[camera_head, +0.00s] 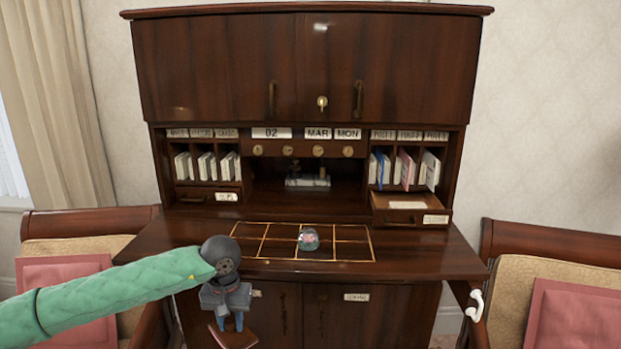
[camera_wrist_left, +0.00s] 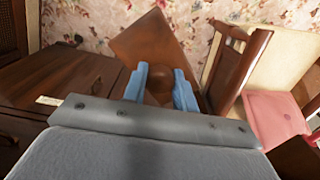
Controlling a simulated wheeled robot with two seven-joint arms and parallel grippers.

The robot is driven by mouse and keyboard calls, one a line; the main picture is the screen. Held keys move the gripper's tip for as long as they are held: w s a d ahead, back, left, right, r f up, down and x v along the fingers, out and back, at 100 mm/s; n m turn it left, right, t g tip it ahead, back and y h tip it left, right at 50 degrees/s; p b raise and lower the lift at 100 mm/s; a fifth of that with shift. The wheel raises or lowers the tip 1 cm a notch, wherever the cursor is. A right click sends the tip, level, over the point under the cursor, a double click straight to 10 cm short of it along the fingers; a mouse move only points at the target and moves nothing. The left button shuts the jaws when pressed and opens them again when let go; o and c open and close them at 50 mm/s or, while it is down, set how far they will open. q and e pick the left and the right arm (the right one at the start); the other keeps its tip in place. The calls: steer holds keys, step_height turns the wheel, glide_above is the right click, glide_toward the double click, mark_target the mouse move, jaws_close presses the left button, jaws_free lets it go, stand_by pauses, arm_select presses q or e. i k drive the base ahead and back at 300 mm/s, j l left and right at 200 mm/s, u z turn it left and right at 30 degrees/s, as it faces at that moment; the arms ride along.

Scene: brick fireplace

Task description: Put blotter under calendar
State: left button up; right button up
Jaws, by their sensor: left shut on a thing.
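The calendar (camera_head: 304,133) is the row of white cards reading 02, MAR and MON on the desk's upper front, above several round brass knobs. An open dark niche (camera_head: 268,190) lies below it. My left gripper (camera_head: 232,325) is in front of the desk, left of centre and below the desktop's front edge. Its blue fingers are shut on the blotter (camera_head: 234,338), a brown wooden piece. In the left wrist view the blotter (camera_wrist_left: 160,65) shows a rounded grip between the fingers and a flat brown part beyond. My right gripper is not in view.
The desktop (camera_head: 410,245) carries a gold-lined grid and a small glass globe (camera_head: 309,239). A dark object on a pale base (camera_head: 307,181) stands in the niche. Letter slots flank it, and a right small drawer (camera_head: 410,218) is open. Chairs with pink cushions (camera_head: 575,320) stand both sides.

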mark_target(336, 208)
steer(key=l+u, duration=0.1)
steer(key=u, duration=0.35)
steer(key=l+u, duration=0.15)
steer(key=u, duration=0.3)
steer(key=l+u, duration=0.1)
steer(key=u, duration=0.35)
steer(key=l+u, duration=0.15)
steer(key=u, duration=0.3)
steer(key=l+u, duration=0.15)
steer(key=u, duration=0.3)
steer(key=l+u, duration=0.1)
steer(key=u, duration=0.35)
steer(key=k+u, duration=0.1)
steer(key=u, duration=0.75)
steer(key=k+j+u, duration=0.15)
steer(key=u, duration=0.25)
steer(key=j+u, duration=0.1)
steer(key=u, duration=0.35)
steer(key=k+j+u, duration=0.1)
steer(key=u, duration=0.3)
